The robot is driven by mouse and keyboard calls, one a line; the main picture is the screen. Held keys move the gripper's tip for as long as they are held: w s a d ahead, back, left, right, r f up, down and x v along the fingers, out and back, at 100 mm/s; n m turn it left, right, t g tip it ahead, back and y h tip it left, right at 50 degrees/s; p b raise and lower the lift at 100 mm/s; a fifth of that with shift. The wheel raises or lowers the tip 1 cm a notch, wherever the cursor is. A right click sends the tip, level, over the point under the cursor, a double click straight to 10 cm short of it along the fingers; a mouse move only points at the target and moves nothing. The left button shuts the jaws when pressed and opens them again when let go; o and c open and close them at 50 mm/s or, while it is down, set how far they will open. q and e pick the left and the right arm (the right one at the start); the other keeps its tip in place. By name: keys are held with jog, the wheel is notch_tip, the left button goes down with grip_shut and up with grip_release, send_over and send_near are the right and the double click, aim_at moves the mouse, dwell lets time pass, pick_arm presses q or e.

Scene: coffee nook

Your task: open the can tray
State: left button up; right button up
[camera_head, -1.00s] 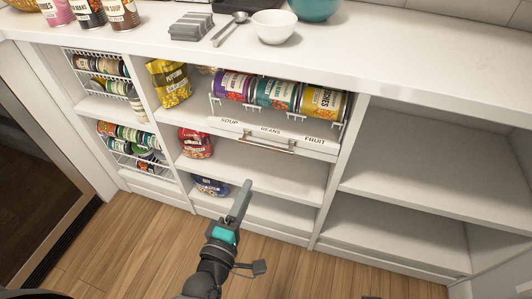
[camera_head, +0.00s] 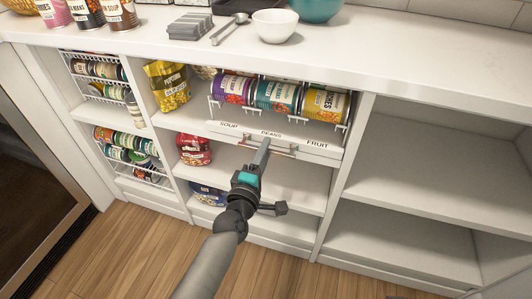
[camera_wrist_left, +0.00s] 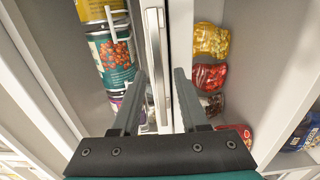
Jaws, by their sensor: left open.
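The can tray (camera_head: 225,129) is a white pull-out shelf with a front labelled SOUP, BEANS and FRUIT. It holds a purple can (camera_head: 232,87), a teal can (camera_head: 276,95) and a yellow can (camera_head: 325,103) behind white wire dividers. Its metal bar handle (camera_head: 283,152) is partly hidden by my left gripper (camera_head: 264,146) in the head view. In the left wrist view, the handle (camera_wrist_left: 156,60) runs between the two open fingers of my left gripper (camera_wrist_left: 158,80), which do not close on it. The tray looks pushed in. My right gripper is not in view.
Below the tray are shelves with a red bag (camera_head: 194,149) and a blue bag (camera_head: 208,194); a yellow popcorn bag (camera_head: 168,86) stands left. Wire can racks (camera_head: 130,155) are further left. The right shelves (camera_head: 420,170) are empty. A white bowl (camera_head: 275,26) sits on the counter.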

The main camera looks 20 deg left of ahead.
pick_arm(q)
jog(key=shift+w, duration=0.5)
grip_shut()
dwell(1.2)
